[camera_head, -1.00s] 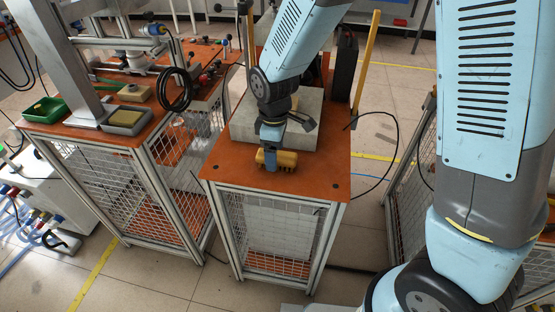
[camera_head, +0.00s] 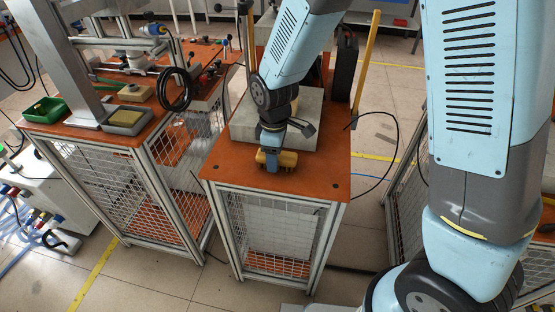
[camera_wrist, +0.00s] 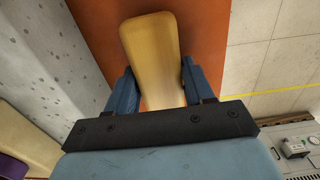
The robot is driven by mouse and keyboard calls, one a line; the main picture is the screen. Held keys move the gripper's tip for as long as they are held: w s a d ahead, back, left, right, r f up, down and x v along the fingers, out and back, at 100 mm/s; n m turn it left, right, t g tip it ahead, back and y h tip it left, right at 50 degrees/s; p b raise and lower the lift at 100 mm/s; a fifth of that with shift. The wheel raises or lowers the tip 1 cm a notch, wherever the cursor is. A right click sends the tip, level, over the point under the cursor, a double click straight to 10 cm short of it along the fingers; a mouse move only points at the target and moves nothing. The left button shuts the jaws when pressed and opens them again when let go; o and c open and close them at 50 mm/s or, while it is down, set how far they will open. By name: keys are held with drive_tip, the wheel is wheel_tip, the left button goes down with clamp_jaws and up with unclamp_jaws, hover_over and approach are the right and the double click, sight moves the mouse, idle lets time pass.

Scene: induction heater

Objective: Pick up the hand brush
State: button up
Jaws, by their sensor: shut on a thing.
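The hand brush (camera_head: 288,159) is a yellow-tan block near the front of the orange-topped table (camera_head: 325,180), in front of the grey block. In the wrist view its tan wooden body (camera_wrist: 152,48) lies between the two blue fingers. My gripper (camera_head: 271,163) is over it from above, with its fingers shut on it. Its point in the wrist view is midway between the fingertips (camera_wrist: 158,80). The brush's underside is hidden, and I cannot tell whether it touches the table.
A large grey block (camera_head: 245,127) stands right behind the brush. Yellow upright posts (camera_head: 365,65) and a black case (camera_head: 346,68) are farther back. A second orange table (camera_head: 100,138) at left holds a green tray (camera_head: 44,109) and tools.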

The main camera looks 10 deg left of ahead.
drive_tip(key=shift+r, duration=0.15)
drive_tip(key=shift+c, duration=0.4)
drive_tip(key=shift+r, duration=0.25)
wheel_tip(320, 180, up, 2)
drive_tip(key=shift+r, duration=0.2)
drive_tip(key=s+d+r, duration=0.8)
drive_tip(key=d+r, duration=0.2)
drive_tip(key=d, duration=0.1)
drive_tip(key=shift+s, duration=0.4)
